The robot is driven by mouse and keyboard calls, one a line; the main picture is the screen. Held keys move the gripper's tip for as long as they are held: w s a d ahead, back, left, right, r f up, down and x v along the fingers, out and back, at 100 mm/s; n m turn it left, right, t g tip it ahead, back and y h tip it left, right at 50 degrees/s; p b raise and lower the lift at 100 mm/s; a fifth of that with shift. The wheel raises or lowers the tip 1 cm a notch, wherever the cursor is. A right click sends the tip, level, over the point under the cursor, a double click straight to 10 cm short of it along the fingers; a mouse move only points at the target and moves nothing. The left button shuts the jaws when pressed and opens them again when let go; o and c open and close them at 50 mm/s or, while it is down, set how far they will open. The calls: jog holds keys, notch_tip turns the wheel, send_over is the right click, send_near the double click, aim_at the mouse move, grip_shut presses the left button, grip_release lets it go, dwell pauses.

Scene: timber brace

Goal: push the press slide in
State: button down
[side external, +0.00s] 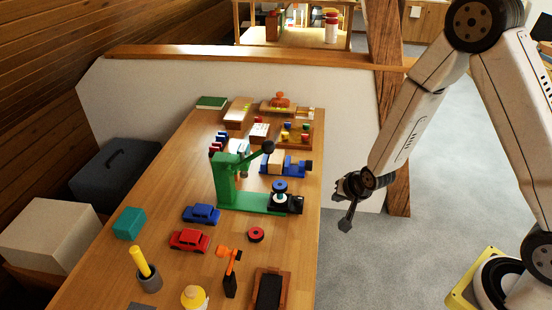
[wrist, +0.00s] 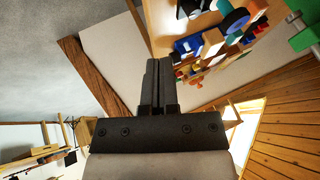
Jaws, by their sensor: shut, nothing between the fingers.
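The green press (side external: 228,185) stands on the wooden table, with a raised lever ending in a dark knob. At the right end of its green base is a black slide part (side external: 293,204), with a blue-topped round piece (side external: 280,187) on it, near the table's right edge. My gripper (side external: 347,223) is shut and empty. It hangs to the right of the table edge, apart from the slide and pointing down. In the wrist view my shut fingers (wrist: 158,64) point toward the table side. A green part (wrist: 304,36) at the right edge there may be the press.
A blue vise-like object (side external: 287,168) sits behind the press. Blue (side external: 201,214) and red (side external: 189,239) toy cars lie left and in front. A red ring (side external: 256,234) lies near the base. A timber post (side external: 397,190) stands behind my gripper.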

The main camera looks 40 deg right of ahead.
aim_at(303, 204)
jog(key=shift+w+d+f+m+t, duration=0.2)
jog(key=shift+w+f+m, duration=0.15)
jog(key=shift+f, duration=0.3)
jog(key=shift+w+d+f+m+t, duration=0.15)
jog(key=shift+w+f+m, duration=0.1)
jog(key=shift+f+m, duration=0.3)
jog(key=shift+f, duration=0.2)
jog(key=x, duration=0.9)
jog(key=shift+w+d+f, duration=0.15)
jog(key=shift+f, duration=0.15)
jog(key=shift+w+a, duration=0.25)
jog(key=shift+w, duration=0.2)
jog(key=shift+w+a, duration=0.25)
jog(key=shift+w, duration=0.2)
jog(key=shift+w+a, duration=0.5)
jog(key=shift+w, duration=0.35)
